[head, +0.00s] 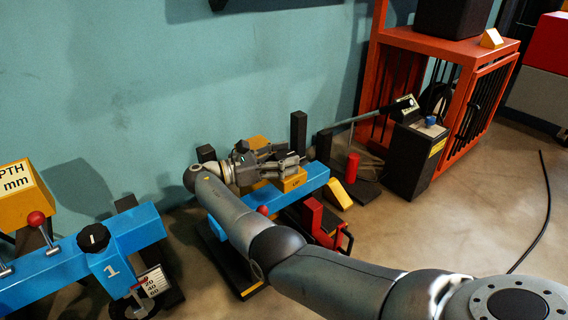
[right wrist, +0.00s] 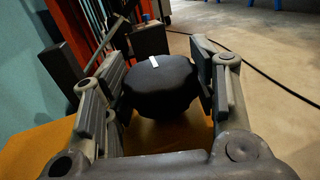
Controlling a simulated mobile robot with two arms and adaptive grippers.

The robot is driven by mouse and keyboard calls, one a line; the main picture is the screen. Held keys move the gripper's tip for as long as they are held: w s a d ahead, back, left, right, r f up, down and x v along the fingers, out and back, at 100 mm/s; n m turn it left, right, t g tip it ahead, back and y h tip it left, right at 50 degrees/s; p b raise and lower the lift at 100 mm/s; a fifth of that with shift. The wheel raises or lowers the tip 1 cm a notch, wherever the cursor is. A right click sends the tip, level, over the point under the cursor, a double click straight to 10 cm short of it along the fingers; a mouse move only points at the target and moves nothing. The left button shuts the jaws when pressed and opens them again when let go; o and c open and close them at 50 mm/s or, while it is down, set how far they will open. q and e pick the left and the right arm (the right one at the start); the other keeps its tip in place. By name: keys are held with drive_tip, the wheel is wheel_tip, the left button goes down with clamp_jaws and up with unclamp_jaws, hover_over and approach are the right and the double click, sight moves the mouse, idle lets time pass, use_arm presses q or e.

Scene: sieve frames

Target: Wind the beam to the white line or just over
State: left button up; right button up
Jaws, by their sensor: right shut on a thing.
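My right gripper (head: 298,161) is over the far blue beam (head: 316,177), beside a yellow block (head: 291,181). In the right wrist view its fingers (right wrist: 160,90) are shut on a round black knob (right wrist: 162,88) with a short white mark on its top. My arm and gripper hide that knob in the head view. A nearer blue beam (head: 60,262) at the left carries the number 1, a black knob (head: 93,237) with a white mark, and a small scale (head: 150,283) hanging below. I cannot make out a white line on the far beam. My left gripper is out of view.
A red-knobbed lever (head: 37,219) and a yellow sign (head: 18,193) stand at the left. Black posts (head: 298,132) stand near the far beam. A black box (head: 418,158) and an orange cage (head: 455,55) stand behind right. A cable (head: 545,195) lies on otherwise clear floor.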

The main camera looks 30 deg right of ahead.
sight(286, 155)
drive_tip(key=shift+f, duration=0.1)
idle(0.3)
drive_tip(key=o, duration=1)
drive_tip(key=shift+d, duration=0.15)
drive_tip(key=shift+o, duration=0.2)
wheel_tip(286, 155, up, 10)
drive_tip(key=shift+r, duration=0.1)
